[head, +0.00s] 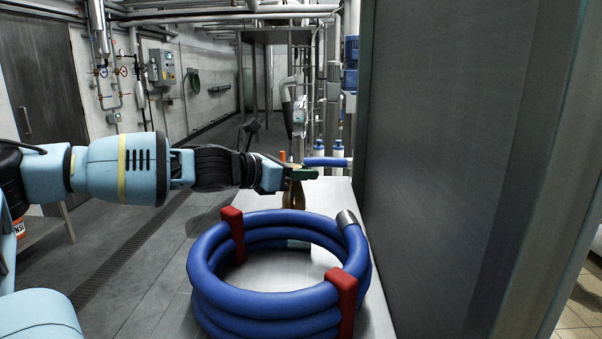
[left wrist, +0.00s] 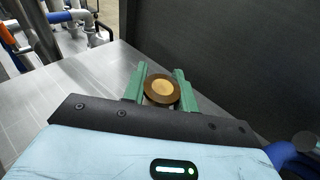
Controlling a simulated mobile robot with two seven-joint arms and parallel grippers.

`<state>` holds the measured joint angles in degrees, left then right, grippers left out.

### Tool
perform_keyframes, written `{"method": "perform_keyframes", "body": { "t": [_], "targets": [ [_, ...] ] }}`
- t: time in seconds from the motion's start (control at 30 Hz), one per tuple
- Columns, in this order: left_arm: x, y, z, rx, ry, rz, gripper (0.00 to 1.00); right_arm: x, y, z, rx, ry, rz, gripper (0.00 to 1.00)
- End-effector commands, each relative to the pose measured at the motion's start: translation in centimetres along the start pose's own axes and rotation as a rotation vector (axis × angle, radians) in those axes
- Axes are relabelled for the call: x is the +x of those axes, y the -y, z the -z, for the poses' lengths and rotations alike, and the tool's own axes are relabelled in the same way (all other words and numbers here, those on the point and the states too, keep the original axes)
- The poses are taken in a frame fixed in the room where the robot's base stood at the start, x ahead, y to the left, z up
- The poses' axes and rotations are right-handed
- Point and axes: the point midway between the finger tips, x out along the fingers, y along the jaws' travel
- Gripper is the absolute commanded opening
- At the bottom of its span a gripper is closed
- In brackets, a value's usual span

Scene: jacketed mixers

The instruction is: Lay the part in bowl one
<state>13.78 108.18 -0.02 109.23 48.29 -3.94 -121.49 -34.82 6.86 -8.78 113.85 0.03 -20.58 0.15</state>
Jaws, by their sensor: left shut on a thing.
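My left gripper (head: 298,173) reaches in from the left over the pale table, beyond the blue hose coil. Its green fingers are shut on a brown part. In the left wrist view my left gripper (left wrist: 162,88) has one finger on each side of this brown, round part (left wrist: 162,90), which has a tan disc on top. In the head view the brown part (head: 294,195) shows below the fingers, upright and narrow. The coil's far edge hides its lower end, so I cannot tell whether it touches the table. I make out no bowl. My right gripper is not in view.
The blue hose coil (head: 275,301) with red clips covers the near part of the table (head: 378,312). A tall dark panel (head: 450,150) stands along the right side. The left wrist view shows bare tabletop (left wrist: 75,85) left of the gripper. Pipes stand behind.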

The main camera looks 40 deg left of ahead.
Motion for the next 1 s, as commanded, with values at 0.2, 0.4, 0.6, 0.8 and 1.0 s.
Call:
{"method": "perform_keyframes", "body": {
  "t": [0.2,0.4,0.6,0.8,1.0],
  "targets": [
    [-0.1,0.0,-0.2,0.002,0.004,0.000,0.00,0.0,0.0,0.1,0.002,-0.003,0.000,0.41],
    [0.0,0.0,0.2,0.001,0.001,0.000,0.34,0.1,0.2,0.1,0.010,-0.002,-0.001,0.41],
    [0.0,0.0,0.2,0.001,0.001,0.000,0.50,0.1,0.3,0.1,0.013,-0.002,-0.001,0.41],
    [0.0,0.0,0.1,0.001,0.001,0.000,0.50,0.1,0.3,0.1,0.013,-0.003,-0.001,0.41],
    [-0.8,0.0,-0.5,0.001,0.006,-0.002,0.50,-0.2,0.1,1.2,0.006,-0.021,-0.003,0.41]
  ]
}}
